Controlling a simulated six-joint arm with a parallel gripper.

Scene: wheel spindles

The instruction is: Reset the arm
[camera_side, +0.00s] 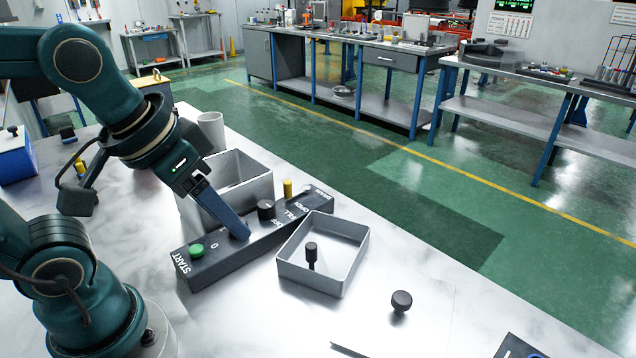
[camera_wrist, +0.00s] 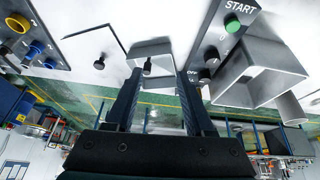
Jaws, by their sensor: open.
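My gripper (camera_side: 243,236) hangs in the air above the long dark control panel (camera_side: 208,271) in the side view, where its fingers overlap into one. In the wrist view my gripper (camera_wrist: 160,76) has its two fingers wide apart with nothing held between them. The panel has a green START button (camera_side: 196,250), which also shows in the wrist view (camera_wrist: 232,22), and a black knob (camera_side: 266,210). A grey square tray (camera_side: 330,283) stands right of the panel. A black spindle (camera_side: 311,255) stands upright in it. Another black spindle (camera_side: 401,301) is on the table outside the tray.
A taller open grey bin (camera_side: 262,188) and a light grey cup (camera_side: 211,130) stand behind the panel. A dark board (camera_wrist: 35,45) with yellow and blue parts is at the wrist view's left.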

